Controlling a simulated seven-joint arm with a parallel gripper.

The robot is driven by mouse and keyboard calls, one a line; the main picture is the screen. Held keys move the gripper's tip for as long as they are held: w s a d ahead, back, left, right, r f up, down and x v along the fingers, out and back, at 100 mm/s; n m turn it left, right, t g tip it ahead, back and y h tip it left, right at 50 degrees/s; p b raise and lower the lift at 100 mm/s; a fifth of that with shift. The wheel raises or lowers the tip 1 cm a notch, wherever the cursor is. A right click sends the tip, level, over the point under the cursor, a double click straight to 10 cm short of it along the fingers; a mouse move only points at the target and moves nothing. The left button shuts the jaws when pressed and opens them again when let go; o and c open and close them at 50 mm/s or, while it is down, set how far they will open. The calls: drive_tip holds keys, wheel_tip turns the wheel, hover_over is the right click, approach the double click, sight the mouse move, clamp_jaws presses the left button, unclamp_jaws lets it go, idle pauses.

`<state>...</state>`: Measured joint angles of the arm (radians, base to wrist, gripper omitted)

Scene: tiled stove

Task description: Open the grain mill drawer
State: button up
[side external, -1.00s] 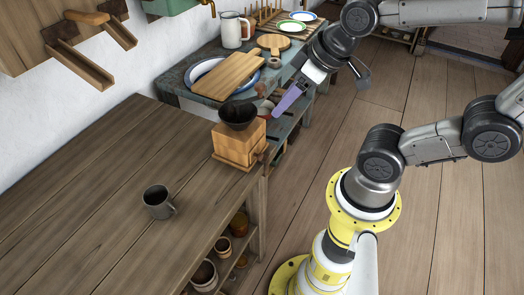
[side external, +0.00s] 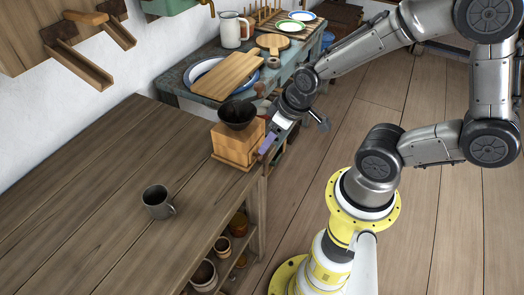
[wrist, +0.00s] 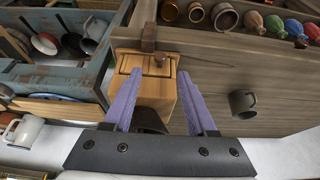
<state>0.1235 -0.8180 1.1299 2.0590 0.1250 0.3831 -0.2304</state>
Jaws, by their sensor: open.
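The grain mill (side external: 233,147) is a light wooden box with a black bowl-shaped hopper (side external: 238,113) on top. It stands at the far right end of the wooden table. In the wrist view the mill (wrist: 157,67) lies between and beyond the two purple fingers, with a small round knob (wrist: 159,60) on its drawer side. The drawer looks shut, though its front is partly hidden in the side view. My gripper (side external: 267,144) is open and empty, beside the mill's right face. In the wrist view my gripper (wrist: 159,80) spans the mill, and contact cannot be told.
A grey metal mug (side external: 157,202) stands on the wooden table (side external: 90,215), well left of the mill. Behind is a blue-green bench (side external: 178,84) with a cutting board (side external: 229,75), plates and a white jug (side external: 232,30). Pots (side external: 204,274) sit on the shelf below.

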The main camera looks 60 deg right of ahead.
drive_tip(key=x, duration=0.6)
drive_tip(key=shift+f, duration=0.15)
clamp_jaws()
idle(1.3)
